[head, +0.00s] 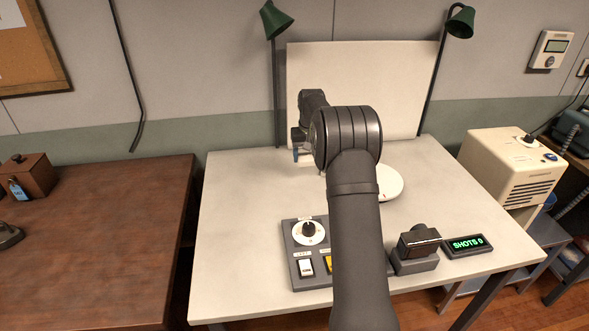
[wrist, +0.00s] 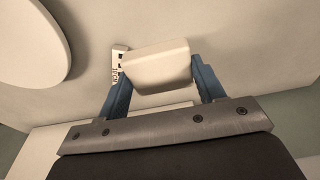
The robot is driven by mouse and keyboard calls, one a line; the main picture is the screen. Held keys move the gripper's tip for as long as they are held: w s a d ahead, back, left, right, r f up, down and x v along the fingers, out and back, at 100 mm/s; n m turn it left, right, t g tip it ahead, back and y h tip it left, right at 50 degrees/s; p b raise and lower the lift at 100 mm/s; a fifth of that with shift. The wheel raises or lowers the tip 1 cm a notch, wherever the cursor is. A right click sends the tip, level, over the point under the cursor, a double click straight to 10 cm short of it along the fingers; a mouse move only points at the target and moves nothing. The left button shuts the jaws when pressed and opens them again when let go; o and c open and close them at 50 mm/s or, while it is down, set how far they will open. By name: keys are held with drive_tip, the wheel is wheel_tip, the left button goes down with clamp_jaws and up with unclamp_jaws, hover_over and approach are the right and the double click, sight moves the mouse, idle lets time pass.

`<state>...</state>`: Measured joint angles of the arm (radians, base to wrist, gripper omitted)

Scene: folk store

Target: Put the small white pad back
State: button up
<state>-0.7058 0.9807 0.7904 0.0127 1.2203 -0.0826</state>
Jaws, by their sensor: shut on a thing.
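The small white pad (wrist: 158,68) is a pale rounded block between the two blue fingers of my gripper (wrist: 159,80) in the wrist view. My gripper is shut on it. In the head view my gripper (head: 297,152) is over the back of the pale table (head: 245,225), in front of the white backboard (head: 400,85); I cannot make out the pad there. I cannot tell whether the pad touches the tabletop. A small label with black marks (wrist: 117,67) lies just left of the pad in the wrist view.
A round white disc (head: 391,184) is on the table, partly behind my arm; it also shows in the wrist view (wrist: 25,40). A control panel with a dial (head: 308,232), a camera-like device (head: 418,242) and a "SHOTS 0" display (head: 467,245) stand at the front. The table's left side is clear.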

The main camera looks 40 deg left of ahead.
hover_over(294, 174)
drive_tip(key=f, duration=0.3)
drive_tip(key=shift+s+d, duration=0.3)
drive_tip(key=shift+d, duration=0.05)
drive_tip(key=shift+f, duration=1.95)
drive_tip(key=shift+f, duration=0.1)
drive_tip(key=o, duration=1)
drive_tip(key=r, duration=0.4)
drive_tip(key=s+r, duration=0.1)
drive_tip(key=r, duration=0.3)
drive_tip(key=d+r, duration=0.1)
drive_tip(key=r, duration=0.3)
drive_tip(key=shift+s+d, duration=0.1)
drive_tip(key=shift+s, duration=0.05)
